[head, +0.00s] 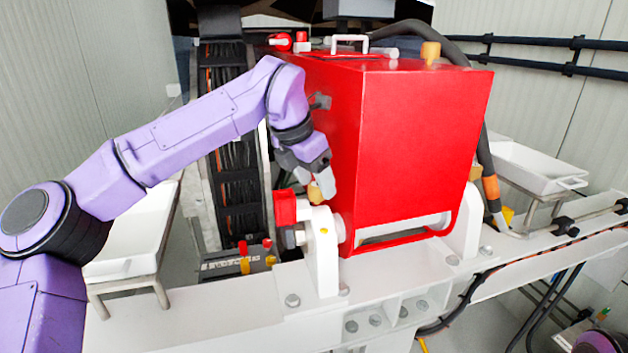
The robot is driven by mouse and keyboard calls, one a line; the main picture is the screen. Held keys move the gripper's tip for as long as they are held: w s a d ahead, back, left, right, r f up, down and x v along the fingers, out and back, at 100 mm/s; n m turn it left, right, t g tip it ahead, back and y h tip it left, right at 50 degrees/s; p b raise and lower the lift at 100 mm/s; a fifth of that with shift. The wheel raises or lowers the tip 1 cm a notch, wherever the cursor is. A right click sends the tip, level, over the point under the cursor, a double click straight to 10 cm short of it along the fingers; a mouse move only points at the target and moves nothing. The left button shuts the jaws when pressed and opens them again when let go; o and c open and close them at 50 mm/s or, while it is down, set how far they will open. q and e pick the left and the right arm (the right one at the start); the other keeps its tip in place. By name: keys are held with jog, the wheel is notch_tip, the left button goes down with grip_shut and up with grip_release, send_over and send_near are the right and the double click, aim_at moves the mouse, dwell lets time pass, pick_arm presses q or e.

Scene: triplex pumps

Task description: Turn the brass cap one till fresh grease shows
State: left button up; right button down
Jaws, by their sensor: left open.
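A small brass cap (315,192) sits on top of the white bearing bracket at the left side of the red pump housing. My left gripper (316,183) reaches down over it from above, with its jaws open. One finger is at the cap's right side and the other at its upper left; I cannot tell whether either touches it. The gripper partly covers the cap. No grease can be made out around it. My right gripper is not in view.
The red housing (415,150) stands close to the right of my gripper. A red block (285,207) is just below left, beside the white bracket (323,255). A cable bundle (230,150) rises behind my arm. White trays (540,168) stand at both sides.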

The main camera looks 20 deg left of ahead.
pick_arm(q)
jog(key=v, duration=1)
jog(key=shift+b, duration=0.35)
